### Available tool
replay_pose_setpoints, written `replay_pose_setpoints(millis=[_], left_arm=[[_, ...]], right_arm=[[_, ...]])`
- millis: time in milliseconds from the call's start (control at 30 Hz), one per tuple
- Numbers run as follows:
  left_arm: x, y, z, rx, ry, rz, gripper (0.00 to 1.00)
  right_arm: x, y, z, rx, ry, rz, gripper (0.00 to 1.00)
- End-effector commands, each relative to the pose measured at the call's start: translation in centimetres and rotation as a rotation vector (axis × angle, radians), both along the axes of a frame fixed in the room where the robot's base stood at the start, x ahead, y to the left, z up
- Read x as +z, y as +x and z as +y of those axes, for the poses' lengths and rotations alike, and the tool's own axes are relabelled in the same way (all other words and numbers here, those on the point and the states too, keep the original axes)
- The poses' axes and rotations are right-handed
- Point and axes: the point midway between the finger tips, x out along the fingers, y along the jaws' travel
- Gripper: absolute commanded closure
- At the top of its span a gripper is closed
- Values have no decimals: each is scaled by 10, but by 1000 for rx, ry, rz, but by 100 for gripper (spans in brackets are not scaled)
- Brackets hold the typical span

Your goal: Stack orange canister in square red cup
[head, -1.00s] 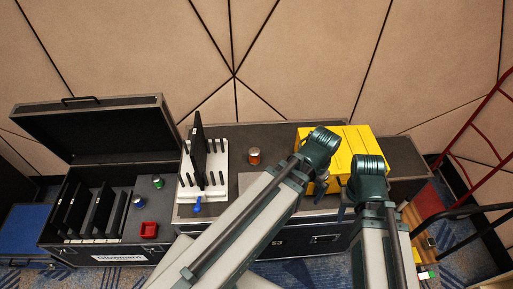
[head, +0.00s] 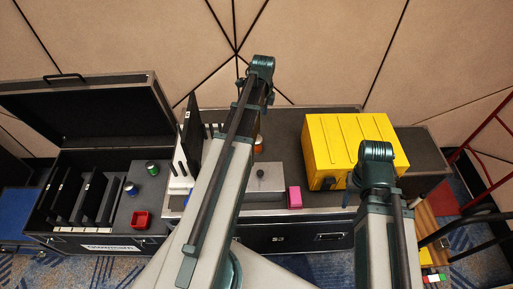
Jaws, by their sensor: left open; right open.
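The orange canister (head: 258,145) stands on the dark case top, partly hidden behind my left arm. The square red cup (head: 141,219) sits in the open black case at the left, on the grey surface right of the upright black panels. It is open at the top and looks empty. My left arm reaches up across the middle, with its elbow above the canister. My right arm rises in front of the yellow box. Both grippers are hidden behind my arm links, so I cannot see their fingers.
A white rack (head: 180,170) is left of my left arm. A grey lidded box (head: 264,183), a pink block (head: 295,197) and a yellow box (head: 325,145) are on the case top.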

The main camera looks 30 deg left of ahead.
Motion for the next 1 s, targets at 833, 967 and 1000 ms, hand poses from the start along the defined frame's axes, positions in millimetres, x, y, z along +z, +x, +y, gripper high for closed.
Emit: replay_pose_setpoints(millis=[833, 967, 1000], left_arm=[[-61, 4, 30, -87, -5, -6, 0], [-79, 4, 29, -87, -5, -6, 0], [-85, 4, 29, -87, -5, -6, 0]], right_arm=[[-61, 0, 0, 0, 0, 0, 50], [-79, 0, 0, 0, 0, 0, 50], [-85, 0, 0, 0, 0, 0, 50]])
